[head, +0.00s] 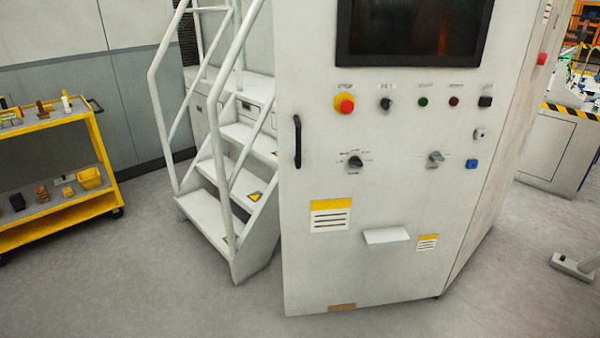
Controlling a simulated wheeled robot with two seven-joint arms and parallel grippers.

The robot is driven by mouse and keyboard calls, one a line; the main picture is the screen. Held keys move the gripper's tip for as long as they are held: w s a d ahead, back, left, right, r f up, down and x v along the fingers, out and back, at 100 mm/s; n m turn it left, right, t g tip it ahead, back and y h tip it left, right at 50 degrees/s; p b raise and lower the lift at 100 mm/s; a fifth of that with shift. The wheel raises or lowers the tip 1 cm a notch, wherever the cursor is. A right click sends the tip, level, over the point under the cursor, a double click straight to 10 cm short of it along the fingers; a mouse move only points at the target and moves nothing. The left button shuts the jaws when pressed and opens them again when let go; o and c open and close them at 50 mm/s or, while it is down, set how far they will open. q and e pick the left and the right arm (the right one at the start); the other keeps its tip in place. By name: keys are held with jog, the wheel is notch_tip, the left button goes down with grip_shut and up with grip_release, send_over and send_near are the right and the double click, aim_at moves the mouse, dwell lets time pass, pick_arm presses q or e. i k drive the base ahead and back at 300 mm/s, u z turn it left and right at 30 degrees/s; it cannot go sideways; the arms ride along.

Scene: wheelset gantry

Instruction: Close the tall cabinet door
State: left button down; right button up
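The tall white cabinet (478,225) stands right of the middle. Its broad front door (380,260) faces me at a slant, with a black vertical handle (297,142) near its left edge. A dark screen and rows of knobs and buttons, one a red button on yellow (344,103), are on this panel. The door's left edge overlaps the stairs behind it. I cannot tell how far the door stands open, and no cabinet interior shows. The top of the cabinet is cut off by the frame. Neither of my grippers is in view.
White stairs with handrails (215,165) stand left of the cabinet. A yellow cart (60,213) with small parts is at the far left. A white bench with striped edging (555,150) and a foot-like base (573,266) are at the right. The grey floor in front is clear.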

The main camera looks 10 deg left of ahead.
aim_at(392, 228)
jog(key=u, duration=1.1)
jog(key=k, duration=0.15)
jog(key=z, duration=2.1)
jog(key=i, duration=1.05)
jog(key=u, duration=0.25)
